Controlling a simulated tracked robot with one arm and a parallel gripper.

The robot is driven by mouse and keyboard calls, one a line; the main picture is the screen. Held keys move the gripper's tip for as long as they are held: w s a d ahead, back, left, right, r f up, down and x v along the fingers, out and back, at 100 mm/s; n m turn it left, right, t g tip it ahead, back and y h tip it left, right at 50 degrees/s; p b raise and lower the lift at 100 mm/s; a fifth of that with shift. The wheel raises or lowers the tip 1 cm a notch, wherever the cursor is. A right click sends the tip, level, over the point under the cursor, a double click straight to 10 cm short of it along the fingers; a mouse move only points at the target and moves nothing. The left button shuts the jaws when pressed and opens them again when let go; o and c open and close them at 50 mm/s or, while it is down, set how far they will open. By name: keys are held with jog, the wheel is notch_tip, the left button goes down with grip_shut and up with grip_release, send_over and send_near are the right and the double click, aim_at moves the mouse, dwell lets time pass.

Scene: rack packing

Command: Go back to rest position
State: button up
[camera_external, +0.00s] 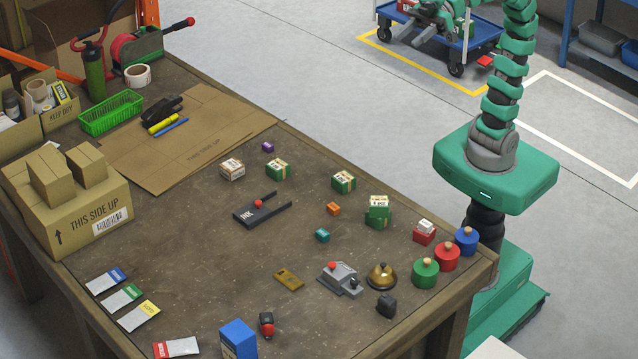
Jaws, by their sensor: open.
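My green and grey arm (507,75) rises from its base at the right of the workbench and leaves the top of the picture. My gripper (409,36) shows at the top, in front of a blue cart in the picture. Its grey fingers are apart and hold nothing that I can see. It is well clear of the things on the bench. The upper bend of the arm is out of view.
The workbench (205,285) carries small boxes, including a green box (344,181), a bell (382,276), colored weights (447,256), a large carton (95,215) and a green basket (111,112). A blue cart (478,42) stands on the floor behind.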

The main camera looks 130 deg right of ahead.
jog(key=r, duration=0.1)
jog(key=s+r, duration=0.1)
jog(key=r+n+t, duration=0.1)
jog(key=shift+s+d, duration=0.3)
